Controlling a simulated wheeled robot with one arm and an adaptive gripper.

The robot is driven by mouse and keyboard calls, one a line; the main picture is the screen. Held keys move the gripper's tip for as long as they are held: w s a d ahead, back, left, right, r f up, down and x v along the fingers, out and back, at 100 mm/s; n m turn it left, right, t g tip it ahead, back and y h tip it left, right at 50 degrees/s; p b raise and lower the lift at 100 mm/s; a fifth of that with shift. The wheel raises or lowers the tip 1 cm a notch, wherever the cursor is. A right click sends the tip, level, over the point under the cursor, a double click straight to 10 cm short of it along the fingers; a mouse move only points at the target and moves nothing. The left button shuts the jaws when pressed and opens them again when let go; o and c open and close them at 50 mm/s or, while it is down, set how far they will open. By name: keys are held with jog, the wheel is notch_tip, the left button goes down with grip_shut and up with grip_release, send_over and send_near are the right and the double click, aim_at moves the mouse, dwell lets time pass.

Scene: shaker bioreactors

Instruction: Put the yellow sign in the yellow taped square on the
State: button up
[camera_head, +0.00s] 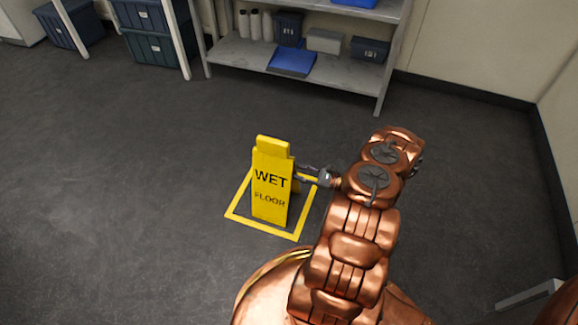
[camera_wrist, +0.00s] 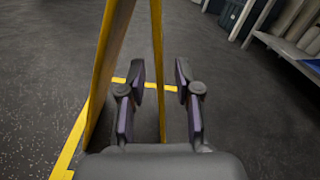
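The yellow "WET FLOOR" sign (camera_head: 271,188) stands upright on the floor, its base within the yellow taped square (camera_head: 262,229) as far as I can see. The sign hides part of the tape's far side. My gripper (camera_head: 304,174) is at the sign's right side, at about mid-height. In the wrist view my gripper (camera_wrist: 160,70) has its fingers apart. A thin yellow panel of the sign (camera_wrist: 157,45) runs between them with gaps on both sides. The sign's other panel is left of the fingers. Tape (camera_wrist: 68,158) also shows on the floor there.
A grey metal shelf (camera_head: 230,50) with bins and bottles stands at the back. Dark blue crates (camera_head: 155,47) are at the back left. A wall (camera_head: 480,45) closes the right side. The floor around the square is clear.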

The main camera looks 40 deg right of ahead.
jog(key=p+v, duration=0.1)
jog(key=v, duration=0.3)
jog(key=shift+s+d, duration=0.1)
jog(key=shift+s, duration=0.05)
dwell(0.4)
